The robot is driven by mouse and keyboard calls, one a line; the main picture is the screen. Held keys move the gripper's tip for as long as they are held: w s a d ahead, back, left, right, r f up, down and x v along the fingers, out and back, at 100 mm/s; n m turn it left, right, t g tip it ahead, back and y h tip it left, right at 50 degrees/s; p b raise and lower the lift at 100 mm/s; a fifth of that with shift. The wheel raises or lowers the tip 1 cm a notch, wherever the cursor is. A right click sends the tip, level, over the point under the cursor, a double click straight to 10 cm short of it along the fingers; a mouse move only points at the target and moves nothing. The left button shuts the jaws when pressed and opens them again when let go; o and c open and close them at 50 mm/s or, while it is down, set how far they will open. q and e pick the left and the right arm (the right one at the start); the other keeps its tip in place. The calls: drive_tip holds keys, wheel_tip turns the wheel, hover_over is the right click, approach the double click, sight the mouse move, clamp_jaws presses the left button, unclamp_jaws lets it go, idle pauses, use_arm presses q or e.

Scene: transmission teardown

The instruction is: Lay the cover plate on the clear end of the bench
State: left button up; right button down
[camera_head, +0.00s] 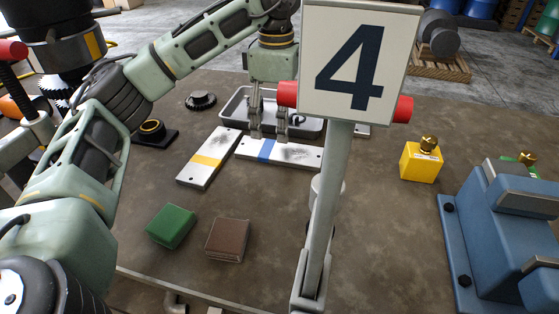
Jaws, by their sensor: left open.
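Two flat pale plates lie on the brown bench (390,230): one with a yellow stripe (198,172), angled at the left, and one with a blue stripe (305,156), just right of it. I cannot tell which is the cover plate. My left gripper (268,130) points down with its fingers apart, at the far long edge of the blue-striped plate. I cannot tell whether the fingers touch it. A post with a number 4 sign stands in front and hides this plate's surroundings on the right. My right gripper is not in view.
A grey tray (237,103) lies behind the plates. The number 4 sign (362,62) blocks the middle. Green (171,226) and brown (228,240) blocks lie in front, a yellow block (421,162) and blue vise-like fixture (490,225) at right. Bare bench shows between post and fixture.

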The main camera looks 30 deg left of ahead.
sight(280, 150)
use_arm(q)
drive_tip(key=f, duration=0.4)
drive_tip(key=f+p, duration=0.1)
drive_tip(key=f, duration=0.2)
drive_tip(key=shift+s+d+f, duration=0.1)
drive_tip(key=shift+d, duration=0.3)
drive_tip(key=shift+c, duration=0.3)
drive_tip(key=c, duration=1.7)
clamp_jaws()
